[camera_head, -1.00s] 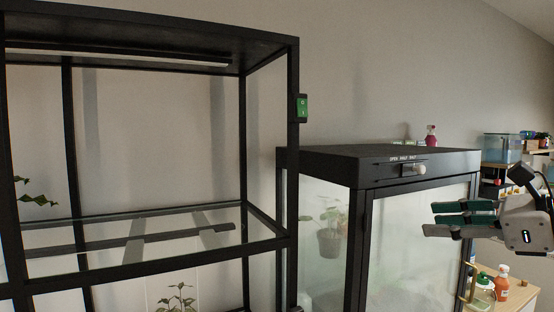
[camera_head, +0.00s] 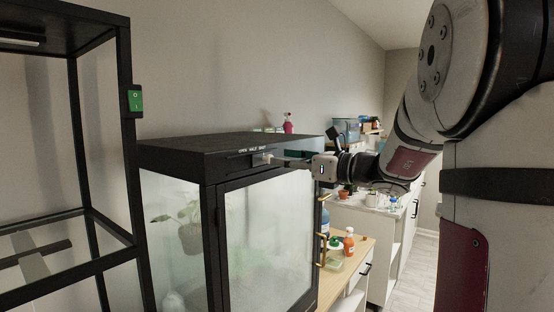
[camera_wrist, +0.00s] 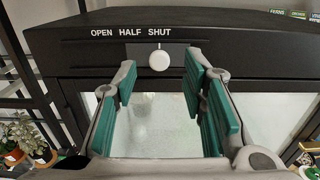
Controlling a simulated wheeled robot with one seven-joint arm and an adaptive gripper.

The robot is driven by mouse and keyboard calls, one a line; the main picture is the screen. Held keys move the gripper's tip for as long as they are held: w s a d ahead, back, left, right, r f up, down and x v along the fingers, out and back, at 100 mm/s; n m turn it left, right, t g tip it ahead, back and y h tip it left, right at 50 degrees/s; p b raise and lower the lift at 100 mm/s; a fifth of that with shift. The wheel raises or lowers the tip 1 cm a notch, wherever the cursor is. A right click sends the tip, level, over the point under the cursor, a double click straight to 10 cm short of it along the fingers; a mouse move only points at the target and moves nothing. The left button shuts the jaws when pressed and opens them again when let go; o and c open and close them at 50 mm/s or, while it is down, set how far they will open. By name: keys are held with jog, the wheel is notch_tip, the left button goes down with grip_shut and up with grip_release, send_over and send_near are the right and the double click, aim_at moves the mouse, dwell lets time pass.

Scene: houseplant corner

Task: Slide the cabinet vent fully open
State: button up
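The cabinet (camera_head: 210,170) is black-framed with fogged glass, and its top front rail carries the vent slider. In the wrist view the slider's round white knob (camera_wrist: 159,60) sits beneath the word SHUT, at the right of the label row OPEN, HALF, SHUT (camera_wrist: 131,32). The knob also shows in the head view (camera_head: 267,157), close to my fingertips. My gripper (camera_wrist: 160,85) is open, with its green-padded fingers on either side of the knob's line. The knob appears just beyond the fingertips; I cannot tell whether they touch it.
A black shelving frame (camera_head: 128,150) with a green switch (camera_head: 135,100) stands left of the cabinet. A pink spray bottle (camera_head: 288,123) shows behind the cabinet top.

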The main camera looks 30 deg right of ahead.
jog(key=shift+x, duration=1.5)
grip_shut()
jog(key=a, duration=0.2)
jog(key=s+a, duration=0.1)
jog(key=a, duration=0.1)
jog(key=s+a+p, duration=0.1)
jog(key=a, duration=0.1)
jog(key=shift+s+a+r, duration=0.1)
jog(key=shift+s+a, duration=0.1)
jog(key=shift+a, duration=0.35)
grip_release()
jog(key=shift+s+a, duration=0.1)
